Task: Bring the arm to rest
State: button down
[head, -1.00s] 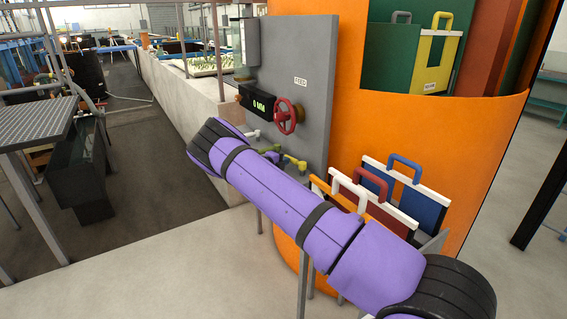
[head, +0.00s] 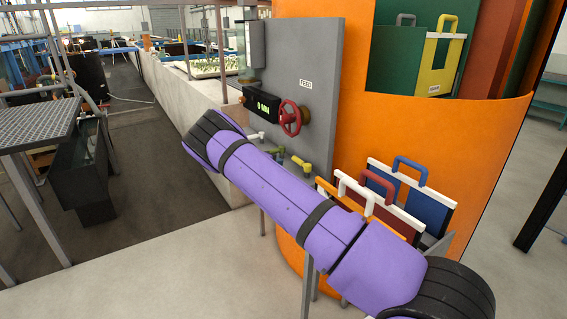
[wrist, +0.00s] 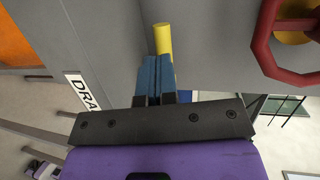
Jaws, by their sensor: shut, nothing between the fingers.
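My gripper (wrist: 155,75) shows in the wrist view with its two blue fingers together and nothing between them. A yellow valve handle (wrist: 163,38) appears just beyond the fingertips; I cannot tell whether they touch. In the head view my purple arm crosses the middle of the picture, and my gripper is hidden there. The grey feed panel (head: 325,60) stands behind the arm, with a red handwheel (head: 291,118), a black display reading 0 MM (head: 262,106) and a yellow-handled valve (head: 302,164). The red handwheel also shows in the wrist view (wrist: 262,50), at upper right.
A large orange curved housing (head: 340,140) stands right of the panel, with a rack of framed plates (head: 425,205) at its front. A metal grating platform (head: 35,122) stands at left. The floor (head: 120,250) in front is clear.

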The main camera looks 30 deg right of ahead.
jog(key=a+r, duration=0.1)
jog(key=a, duration=0.7)
jog(key=shift+s+r, duration=0.15)
jog(key=shift+r, duration=0.15)
jog(key=s+r+m+g+y, duration=0.3)
jog(key=s+r+m+y, duration=0.6)
jog(key=s+r+m, duration=1.5)
jog(key=s+a+r+m+t+y, duration=0.1)
jog(key=s+a+r+m+y, duration=0.1)
jog(key=s, duration=0.8)
jog(key=s+a+r+m+t+y, duration=0.1)
jog(key=s+a+r+m, duration=0.3)
jog(key=s, duration=0.7)
jog(key=s+a+r+m+t+y, duration=0.1)
jog(key=s+a+r+m+y, duration=0.2)
jog(key=s+m, duration=0.6)
jog(key=s+a, duration=0.2)
jog(key=shift+a+r+t, duration=0.3)
jog(key=shift+a+t, duration=0.1)
